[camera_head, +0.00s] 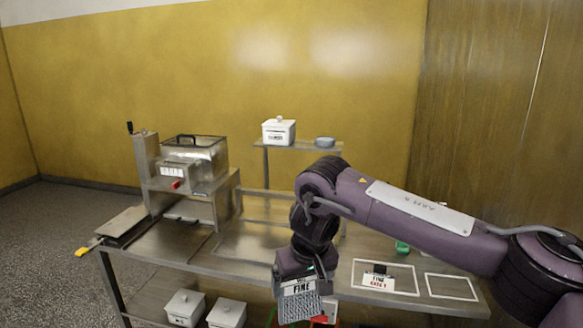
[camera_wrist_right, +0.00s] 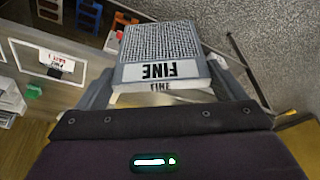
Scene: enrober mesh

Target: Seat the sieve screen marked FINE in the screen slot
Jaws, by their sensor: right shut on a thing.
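The sieve screen marked FINE (camera_head: 299,303) is a grey mesh panel with a white label band. It hangs mesh-down below my right gripper (camera_head: 300,272) in the head view, at the front edge of the bench. In the right wrist view the screen (camera_wrist_right: 160,42) sits between the two fingers of my right gripper (camera_wrist_right: 168,88), which is shut on its labelled end. A steel machine (camera_head: 188,170) with a clear-walled hopper stands at the left of the bench, well away from the screen. I cannot make out the screen slot. My left gripper is not in view.
The steel bench (camera_head: 190,247) has bare room between machine and right arm. A white-outlined card (camera_head: 385,285) reading FINE and an empty outlined area (camera_head: 450,287) lie at right. A white lidded box (camera_head: 279,131) stands on a raised shelf; white bins (camera_head: 185,307) are below.

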